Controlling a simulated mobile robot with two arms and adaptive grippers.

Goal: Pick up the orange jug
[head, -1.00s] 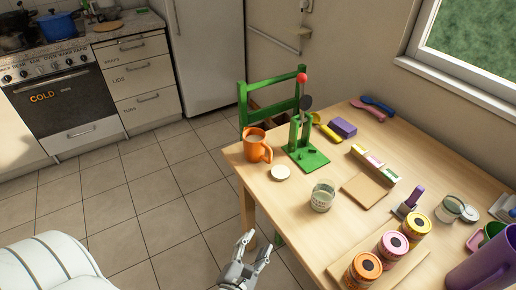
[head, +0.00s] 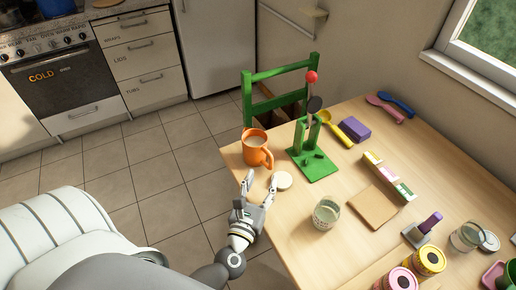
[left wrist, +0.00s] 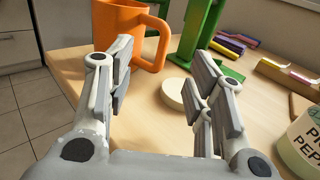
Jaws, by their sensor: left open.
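The orange jug (head: 255,147) stands upright at the left corner of the wooden table, its handle toward the right. My left gripper (head: 259,180) is open and empty, just in front of the jug at the table's near-left edge, fingers pointing at it. In the left wrist view, the jug (left wrist: 122,35) is ahead, beyond the left finger, with its top cut off by the frame. The gripper (left wrist: 160,75) shows both fingers spread apart, not touching the jug. My right gripper is not in view.
A round cream lid (head: 282,180) lies close to the right of the fingers. A green stand (head: 314,166) is right of the jug, and a glass jar (head: 325,214) is nearer. A green chair (head: 249,95) is behind the table (head: 290,240).

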